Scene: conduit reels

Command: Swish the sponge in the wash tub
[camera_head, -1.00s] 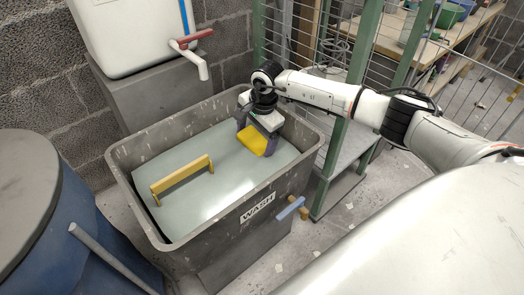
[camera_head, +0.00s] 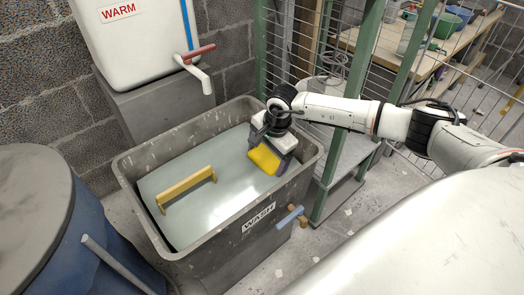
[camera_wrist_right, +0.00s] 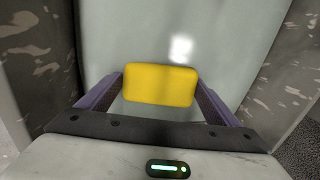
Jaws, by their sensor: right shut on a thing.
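The yellow sponge (camera_head: 264,159) is held between the fingers of my right gripper (camera_head: 268,163), which is shut on it. The sponge also shows in the right wrist view (camera_wrist_right: 161,84), with a purple-grey finger at each side. The grey wash tub (camera_head: 137,205), labelled WASH, holds pale grey-green water (camera_head: 215,205). The sponge is inside the tub's outline, near its far right end, over or at the water. I cannot tell how far it dips in. My left gripper is not in view.
A yellow bar-like handle (camera_head: 186,188) stands in the tub's left part. A white tank marked WARM (camera_head: 135,40) with a red-handled tap (camera_head: 197,60) is behind. A blue barrel (camera_head: 75,245) stands at left. A green-posted wire rack (camera_head: 335,130) is close at right.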

